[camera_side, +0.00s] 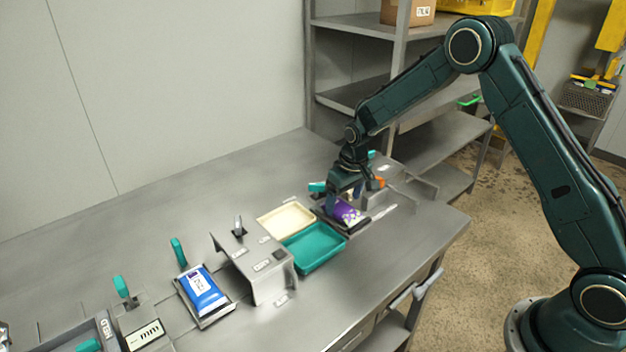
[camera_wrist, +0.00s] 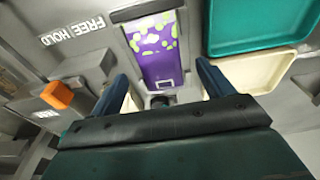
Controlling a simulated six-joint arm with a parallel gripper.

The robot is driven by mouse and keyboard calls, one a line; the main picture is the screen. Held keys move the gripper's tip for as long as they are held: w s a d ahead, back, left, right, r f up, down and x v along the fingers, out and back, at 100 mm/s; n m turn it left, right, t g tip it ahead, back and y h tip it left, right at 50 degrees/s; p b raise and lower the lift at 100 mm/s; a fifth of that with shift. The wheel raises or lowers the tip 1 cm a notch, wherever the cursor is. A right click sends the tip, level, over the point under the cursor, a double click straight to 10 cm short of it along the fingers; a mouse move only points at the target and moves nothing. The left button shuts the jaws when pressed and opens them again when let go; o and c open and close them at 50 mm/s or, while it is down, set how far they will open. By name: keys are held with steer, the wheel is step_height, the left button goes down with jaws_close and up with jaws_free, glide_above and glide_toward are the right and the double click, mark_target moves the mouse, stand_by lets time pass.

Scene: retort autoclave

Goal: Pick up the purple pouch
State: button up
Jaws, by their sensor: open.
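The purple pouch (camera_side: 346,212) has yellow-green spots and lies on a dark tray at the right part of the bench in the side view. In the wrist view the pouch (camera_wrist: 155,52) lies ahead of my gripper, between the lines of its two fingers. My gripper (camera_side: 346,192) is just above the pouch's far end in the side view. In the wrist view my gripper (camera_wrist: 160,82) has its fingers spread wide, with nothing held between them. I cannot tell whether a finger touches the pouch or tray.
A teal tray (camera_side: 314,247) and a cream tray (camera_side: 286,219) sit left of the pouch. A metal stand (camera_side: 262,262) and a blue pouch (camera_side: 203,291) are further left. An orange block (camera_wrist: 57,95) is near my gripper. A shelf rack (camera_side: 350,97) stands behind.

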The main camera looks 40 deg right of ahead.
mark_target(342, 211)
steer(key=shift+w+f, duration=0.2)
steer(key=shift+f, duration=1.15)
steer(key=shift+c, duration=0.4)
steer(key=c, duration=1)
